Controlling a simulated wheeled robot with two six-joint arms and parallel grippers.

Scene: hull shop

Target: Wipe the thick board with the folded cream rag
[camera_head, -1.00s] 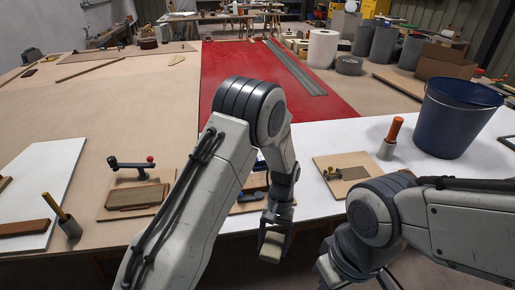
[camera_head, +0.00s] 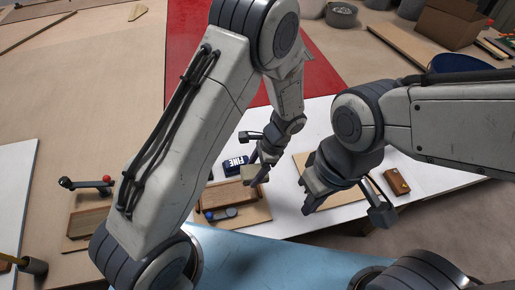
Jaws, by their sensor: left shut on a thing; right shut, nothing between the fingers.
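My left gripper (camera_head: 262,168) is shut on the folded cream rag (camera_head: 254,174), a small pale pad. It holds the rag at the right end of a brown wooden board (camera_head: 226,195), which lies on a plywood base on the white bench top. I cannot tell whether the rag touches the board. My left arm hides part of the board's left side. Another brown board (camera_head: 86,223) lies on a plywood base at the left, partly behind my arm. My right gripper (camera_head: 328,190) is shut and empty, to the right of the rag.
A blue block marked FINE (camera_head: 236,165) and a dark clamp (camera_head: 250,136) are close by my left gripper. A dark tool with a blue knob (camera_head: 222,213) lies before the board. A brown block (camera_head: 397,182) is at right. A blue bucket (camera_head: 470,62) stands behind.

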